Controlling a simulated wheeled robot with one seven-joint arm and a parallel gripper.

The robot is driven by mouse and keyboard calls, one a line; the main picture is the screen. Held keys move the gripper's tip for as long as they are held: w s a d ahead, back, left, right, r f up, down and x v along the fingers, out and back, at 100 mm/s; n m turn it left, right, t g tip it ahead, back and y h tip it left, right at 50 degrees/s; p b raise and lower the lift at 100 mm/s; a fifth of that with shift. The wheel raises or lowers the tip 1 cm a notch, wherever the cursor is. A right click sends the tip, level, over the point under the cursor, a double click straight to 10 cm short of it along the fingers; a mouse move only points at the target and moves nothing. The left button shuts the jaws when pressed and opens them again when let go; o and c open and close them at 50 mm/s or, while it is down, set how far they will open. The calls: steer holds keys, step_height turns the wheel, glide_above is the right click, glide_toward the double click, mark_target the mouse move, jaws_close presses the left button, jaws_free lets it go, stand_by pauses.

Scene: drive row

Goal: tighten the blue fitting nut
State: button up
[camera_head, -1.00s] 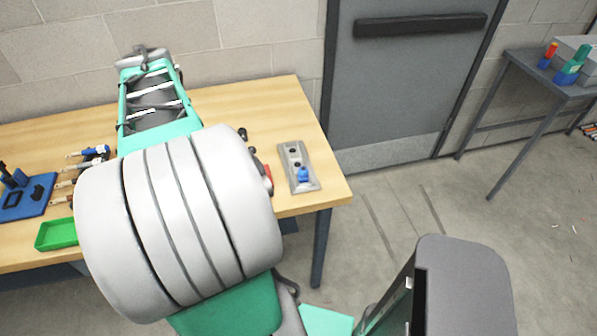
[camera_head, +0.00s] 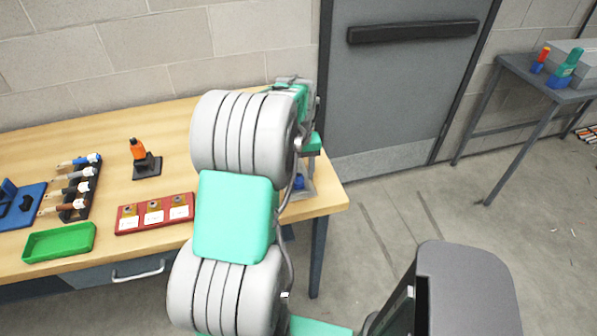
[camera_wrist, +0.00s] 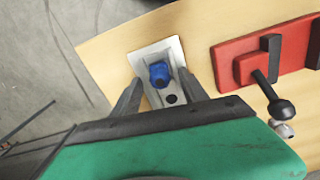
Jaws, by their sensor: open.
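The blue fitting nut (camera_wrist: 160,74) sits on a light grey plate (camera_wrist: 173,52) at the right end of the wooden bench. In the wrist view it lies between and ahead of my two fingers. My gripper (camera_wrist: 152,88) is open and looks empty; whether a finger touches the nut, I cannot tell. In the head view the nut (camera_head: 299,181) shows only partly past my arm, and the plate (camera_head: 304,193) is mostly hidden. My fingers are hidden there.
A red block with a black-handled clamp (camera_wrist: 250,62) lies beside the plate. On the bench (camera_head: 115,110) are a red tray (camera_head: 128,224), a green tray (camera_head: 60,242), a black stand with an orange tool (camera_head: 147,166) and a rack of tools (camera_head: 80,190). A grey door stands behind.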

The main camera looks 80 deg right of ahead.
jaws_close()
stand_by(0.5)
